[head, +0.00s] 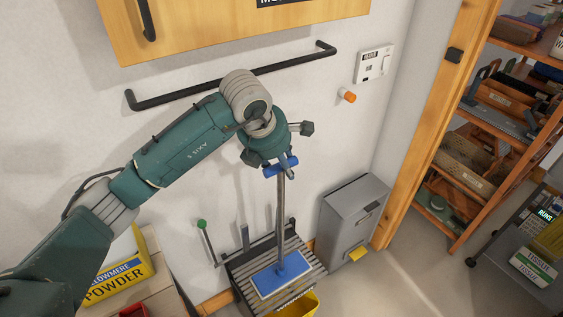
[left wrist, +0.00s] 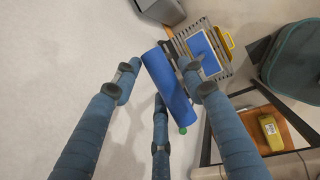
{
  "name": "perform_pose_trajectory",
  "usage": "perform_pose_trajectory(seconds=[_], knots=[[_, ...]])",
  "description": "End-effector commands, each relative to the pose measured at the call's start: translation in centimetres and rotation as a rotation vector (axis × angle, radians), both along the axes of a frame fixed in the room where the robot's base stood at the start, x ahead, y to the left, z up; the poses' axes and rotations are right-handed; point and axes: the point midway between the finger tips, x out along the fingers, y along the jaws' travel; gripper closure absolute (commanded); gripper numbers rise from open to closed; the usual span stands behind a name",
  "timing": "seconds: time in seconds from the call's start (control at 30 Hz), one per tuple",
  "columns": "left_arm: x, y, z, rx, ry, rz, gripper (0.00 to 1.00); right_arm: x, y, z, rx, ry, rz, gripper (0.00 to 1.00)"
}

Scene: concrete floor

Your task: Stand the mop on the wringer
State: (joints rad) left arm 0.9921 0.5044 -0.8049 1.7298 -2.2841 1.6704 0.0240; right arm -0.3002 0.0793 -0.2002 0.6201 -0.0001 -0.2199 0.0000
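The mop has a blue crosswise grip (head: 281,166), a grey shaft (head: 280,215) and a flat blue-and-white head (head: 281,273). My left gripper (head: 284,160) is at the grip, its fingers around it; in the left wrist view the blue grip (left wrist: 170,88) lies between the fingers. The shaft runs down from it, close to upright. The mop head overlaps the slats of the wringer (head: 240,268), also seen in the left wrist view (left wrist: 180,46); whether it bears on the slats or hangs just above cannot be told. My right gripper is not in view.
A grey pedal bin (head: 352,220) stands right of the wringer. A yellow part (head: 302,306) shows below the wringer. A black wall rail (head: 235,77) is behind my arm. A yellow powder box (head: 122,275) is at left, shelves (head: 480,165) at right. Floor is clear right of the bin.

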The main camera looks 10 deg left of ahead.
Motion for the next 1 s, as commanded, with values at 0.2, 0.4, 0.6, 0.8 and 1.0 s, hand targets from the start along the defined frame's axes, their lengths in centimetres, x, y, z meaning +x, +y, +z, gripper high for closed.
perform_pose_trajectory(seconds=[0.2, 0.4, 0.6, 0.8, 1.0], knots=[[0.0, 0.0, 0.0, 0.0, 0.0, 0.0, 0.52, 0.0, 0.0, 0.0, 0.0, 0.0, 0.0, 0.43], [-0.2, 0.1, 0.8, -0.001, -0.002, 0.0, 0.52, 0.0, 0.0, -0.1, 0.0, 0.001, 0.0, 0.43], [-1.6, 0.6, 4.1, -0.001, -0.008, 0.001, 0.52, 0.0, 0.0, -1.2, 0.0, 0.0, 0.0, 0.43], [-3.3, 1.2, 8.0, -0.001, -0.006, 0.0, 0.52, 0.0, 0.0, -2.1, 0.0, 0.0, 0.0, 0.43], [-4.5, 1.6, 10.4, 0.0, -0.003, 0.0, 0.52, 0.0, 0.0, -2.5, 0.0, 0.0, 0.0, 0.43]])
